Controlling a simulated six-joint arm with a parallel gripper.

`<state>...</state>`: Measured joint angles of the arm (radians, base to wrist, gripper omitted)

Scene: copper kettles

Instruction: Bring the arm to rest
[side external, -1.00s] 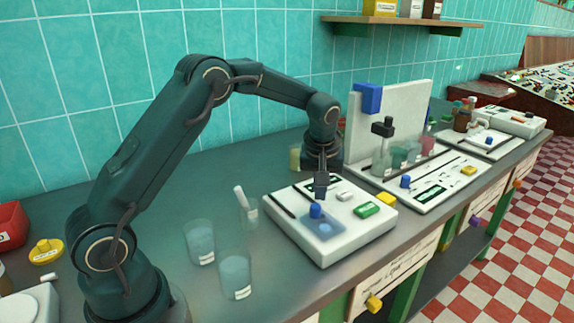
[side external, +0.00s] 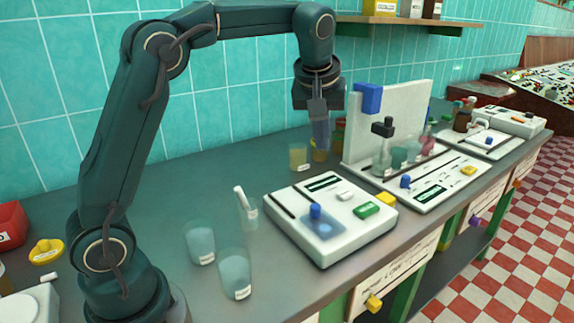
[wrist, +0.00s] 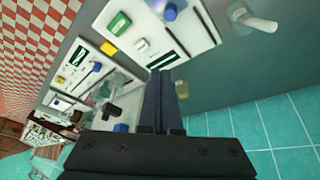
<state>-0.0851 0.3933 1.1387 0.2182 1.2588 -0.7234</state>
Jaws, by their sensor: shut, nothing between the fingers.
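My gripper (side external: 320,140) hangs pointing down from the raised arm, above the back part of the bench (side external: 150,195). In the side external view it is to the upper right of the white device with a blue knob (side external: 330,218), clear of it. In the wrist view the two dark fingers (wrist: 160,80) lie together with nothing between them. In the side external view a yellowish cup (side external: 299,157) stands on the bench just left of the fingers, and another yellowish vessel is partly hidden behind them.
Two clear beakers (side external: 235,274) and a smaller one with a white stick (side external: 246,208) stand at the front. A white upright panel (side external: 410,115) with glassware before it stands to the right of my gripper. A wall shelf (side external: 400,24) is at upper right.

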